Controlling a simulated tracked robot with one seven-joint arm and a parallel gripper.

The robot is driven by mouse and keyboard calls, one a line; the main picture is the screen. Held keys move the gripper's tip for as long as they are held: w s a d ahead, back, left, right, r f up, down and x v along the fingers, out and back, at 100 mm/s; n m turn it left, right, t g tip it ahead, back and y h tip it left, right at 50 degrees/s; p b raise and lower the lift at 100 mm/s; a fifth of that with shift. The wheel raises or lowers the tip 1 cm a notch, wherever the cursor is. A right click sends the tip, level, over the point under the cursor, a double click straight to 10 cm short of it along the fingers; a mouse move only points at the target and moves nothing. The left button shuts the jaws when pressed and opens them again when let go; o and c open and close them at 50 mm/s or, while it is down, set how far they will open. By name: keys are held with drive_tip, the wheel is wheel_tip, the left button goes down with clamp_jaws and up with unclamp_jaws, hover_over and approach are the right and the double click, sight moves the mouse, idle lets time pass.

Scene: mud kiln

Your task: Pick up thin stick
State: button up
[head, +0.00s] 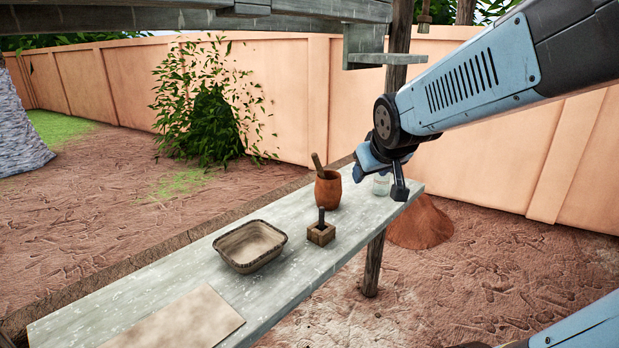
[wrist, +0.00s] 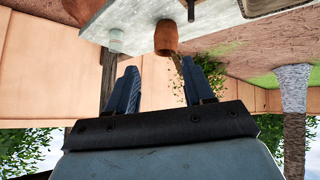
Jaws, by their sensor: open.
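A brown clay pot (head: 328,190) stands on the grey plank table, with a light brown wooden stick (head: 317,161) leaning out of its mouth. The pot also shows in the wrist view (wrist: 166,38), upside down, with the stick (wrist: 178,63) partly behind the right finger. A dark upright peg (head: 321,214) stands in a small wooden block (head: 321,234) in front of the pot. I cannot tell for certain which is the thin stick. My gripper (wrist: 162,76) is open and empty, its fingers apart. In the head view it is just right of the pot (head: 362,170), partly hidden by my wrist.
A clear glass jar (head: 381,185) stands near the table's right end, close to my gripper. A rectangular bowl (head: 250,247) and a flat tan board (head: 180,322) are further left on the table (head: 140,300). A beam and bracket (head: 372,55) hang above.

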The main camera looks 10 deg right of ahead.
drive_tip(key=w+d+f+n+t+y, duration=0.1)
drive_tip(key=w+f+n+t, duration=0.15)
drive_tip(key=w, duration=0.45)
drive_tip(key=w+d+f+n+t, duration=0.15)
drive_tip(key=w+f, duration=0.25)
drive_tip(key=w, duration=0.4)
drive_tip(key=n+t+y, duration=0.3)
drive_tip(key=t+y, duration=0.2)
approach(322, 171)
drive_tip(key=x, duration=0.6)
drive_tip(key=shift+s+a+f, duration=0.15)
drive_tip(key=shift+a+f, duration=0.05)
drive_tip(key=shift+a, duration=0.15)
drive_tip(key=shift+d+x, duration=0.1)
drive_tip(key=shift+x, duration=1.25)
drive_tip(key=shift+d+x, duration=0.15)
drive_tip(key=shift+x, duration=1.2)
drive_tip(key=shift+r, duration=0.15)
drive_tip(key=shift+c, duration=0.3)
clamp_jaws()
